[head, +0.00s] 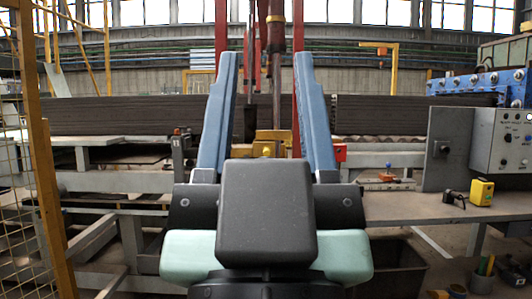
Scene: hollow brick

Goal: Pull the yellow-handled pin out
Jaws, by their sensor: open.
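My gripper (266,70) fills the middle of the head view. Its two long blue fingers stand apart and point away from me, with nothing held between them. A small bright yellow knob (266,151) shows through the gap, just above the dark gripper body, and looks like the pin's handle. It sits in front of a duller yellow block (266,143). The pin's shaft cannot be seen, and the gripper body hides what is below the knob. I cannot tell how far the fingertips are from the knob.
A grey control box (500,140) and a blue valve row (475,84) stand at right. A bench there (430,207) carries a yellow-and-black object (481,191). A yellow mesh fence (42,150) stands at left. Dark stacked slabs (120,114) lie behind.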

